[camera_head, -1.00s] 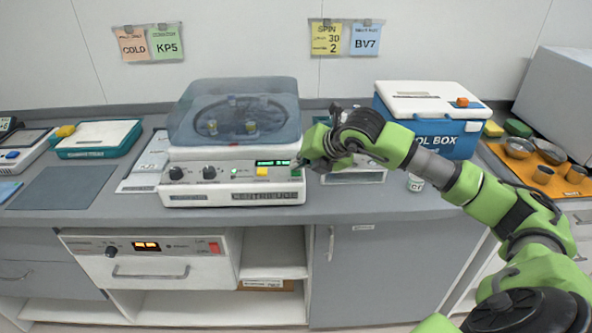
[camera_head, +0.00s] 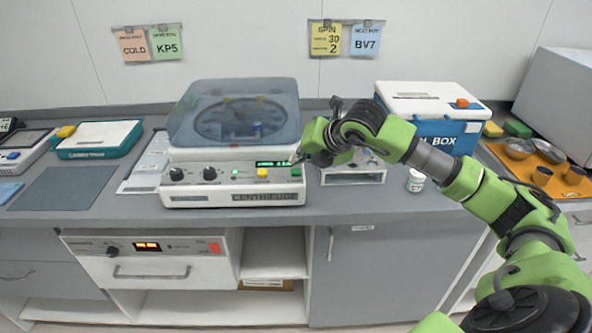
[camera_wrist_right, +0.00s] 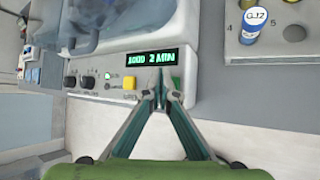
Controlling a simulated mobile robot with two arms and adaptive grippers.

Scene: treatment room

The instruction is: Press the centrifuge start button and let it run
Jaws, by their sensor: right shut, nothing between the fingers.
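The centrifuge (camera_head: 232,200) stands on the counter with its translucent lid (camera_head: 190,120) down. Its rotor (camera_head: 240,120) shows dimly through the lid, its tubes less distinct than before. The front panel carries two dark knobs, a small green light, a yellow button (camera_head: 262,173) and a green button (camera_head: 296,171). The lit display (camera_wrist_right: 152,58) ends in "2 MIN" in the right wrist view. My right gripper (camera_head: 299,158) is shut and empty at the panel's right end, its tips beside the green button (camera_wrist_right: 177,84); contact cannot be told. My left gripper is not in view.
A small rack (camera_head: 352,177) and a white jar (camera_head: 416,180) stand right of the centrifuge, under and beside my right arm. A blue and white cool box (camera_head: 430,105) is behind. A grey mat (camera_head: 60,187) lies bare at left.

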